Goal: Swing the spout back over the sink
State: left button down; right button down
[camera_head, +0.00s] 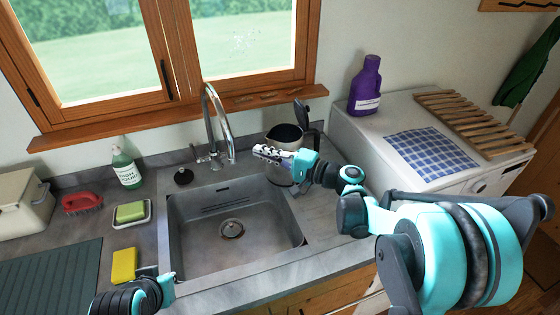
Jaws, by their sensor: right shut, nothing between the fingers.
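The chrome faucet (210,128) stands behind the sink, and its tall arched spout (225,115) curves to the right. The spout's end hangs near the back rim of the sink; I cannot tell exactly whether it is over the basin. The steel sink (232,262) is empty, with a drain in its floor. My right gripper (260,151) is shut and empty, to the right of the spout's end and apart from it in the picture. It is in front of the kettle.
A grey kettle (282,138) stands right of the faucet, close to my right gripper. Left are a dark stopper (183,176), soap bottle (126,168), red brush (82,202), green sponge (131,212) and yellow sponge (124,265). A purple bottle (365,87) stands on the white appliance (352,135).

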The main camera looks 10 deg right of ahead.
jog(key=shift+a+b, duration=0.4)
jog(key=shift+a, duration=1.75)
jog(key=shift+s+a, duration=0.1)
jog(key=a, duration=0.2)
jog(key=s+a, duration=0.1)
jog(key=a, duration=0.1)
jog(key=shift+s, duration=0.2)
jog(key=shift+d, duration=0.1)
